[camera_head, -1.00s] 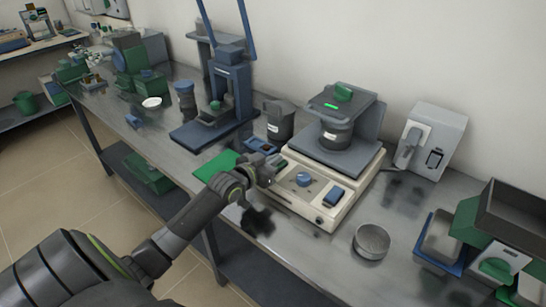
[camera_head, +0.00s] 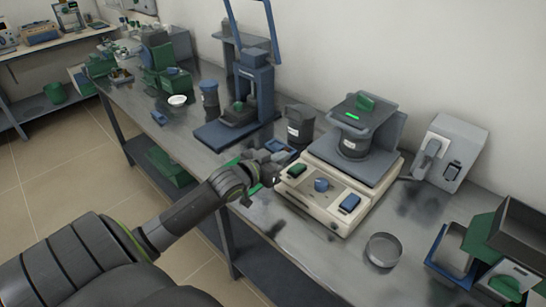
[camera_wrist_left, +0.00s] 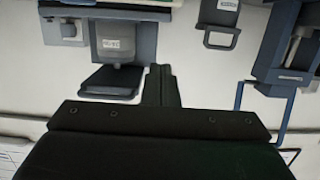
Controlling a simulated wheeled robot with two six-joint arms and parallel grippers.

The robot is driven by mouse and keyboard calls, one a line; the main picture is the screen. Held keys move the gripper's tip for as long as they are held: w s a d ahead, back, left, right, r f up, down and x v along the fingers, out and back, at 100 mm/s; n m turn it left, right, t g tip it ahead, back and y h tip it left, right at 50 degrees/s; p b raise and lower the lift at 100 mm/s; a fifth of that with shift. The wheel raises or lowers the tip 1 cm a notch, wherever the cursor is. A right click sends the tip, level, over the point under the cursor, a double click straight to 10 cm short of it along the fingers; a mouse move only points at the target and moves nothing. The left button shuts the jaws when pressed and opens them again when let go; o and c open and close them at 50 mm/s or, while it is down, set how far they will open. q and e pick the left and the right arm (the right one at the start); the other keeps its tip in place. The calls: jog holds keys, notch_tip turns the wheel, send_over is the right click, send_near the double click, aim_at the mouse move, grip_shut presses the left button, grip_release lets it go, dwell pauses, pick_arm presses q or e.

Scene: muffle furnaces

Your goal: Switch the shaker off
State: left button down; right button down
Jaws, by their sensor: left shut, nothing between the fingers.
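The shaker is a cream box (camera_head: 312,203) with a grey platform (camera_head: 345,168) carrying a dark lidded jar (camera_head: 352,146). Its sloped front panel has a green switch (camera_head: 296,170) at left, a blue round knob (camera_head: 321,185) in the middle and a blue switch (camera_head: 349,203) at right. My left gripper (camera_head: 274,179) is shut and empty, just left of the panel near the green switch; I cannot tell if it touches. In the left wrist view its shut fingers (camera_wrist_left: 162,86) point at the upside-down scene, with the shaker's jar (camera_wrist_left: 116,46) at left. My right gripper is not shown.
A dark labelled jar (camera_head: 299,127) and a blue press (camera_head: 252,88) stand behind and left of the shaker. A round metal dish (camera_head: 383,250) lies in front at right. A grey-white box (camera_head: 450,150) and several bins (camera_head: 452,246) are at right.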

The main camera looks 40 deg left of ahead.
pick_arm(q)
jog(key=v, duration=0.3)
jog(key=shift+s+r, duration=0.1)
jog(key=shift+r, duration=0.25)
